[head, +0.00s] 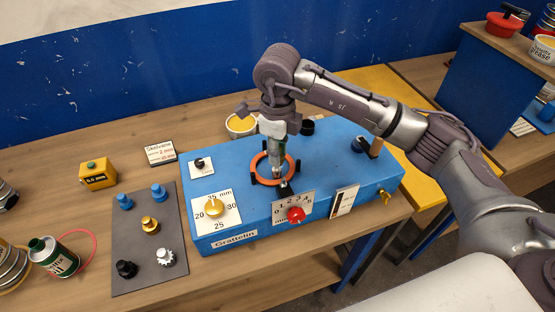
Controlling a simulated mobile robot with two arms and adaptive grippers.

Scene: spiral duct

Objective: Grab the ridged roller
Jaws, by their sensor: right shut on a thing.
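A pale, toothed roller (166,257), which looks like the ridged roller, stands on the grey mat (140,281) at the lower left. Two blue rollers (159,192), a gold roller (150,224) and a black roller (126,268) share the mat. My right gripper (277,170) points down over the blue machine (325,160), inside the orange ring (258,178), well to the right of the mat. It is shut on a small part there, mostly hidden by the fingers; I cannot tell its shape. My left gripper is not in view.
The machine carries a yellow knob (215,208), a red knob (296,215) and a gold handle (384,197). A yellow box (97,175) and a sign (161,152) stand behind the mat. A green-topped can (54,257) is left of it. Bare wood lies in front of the machine.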

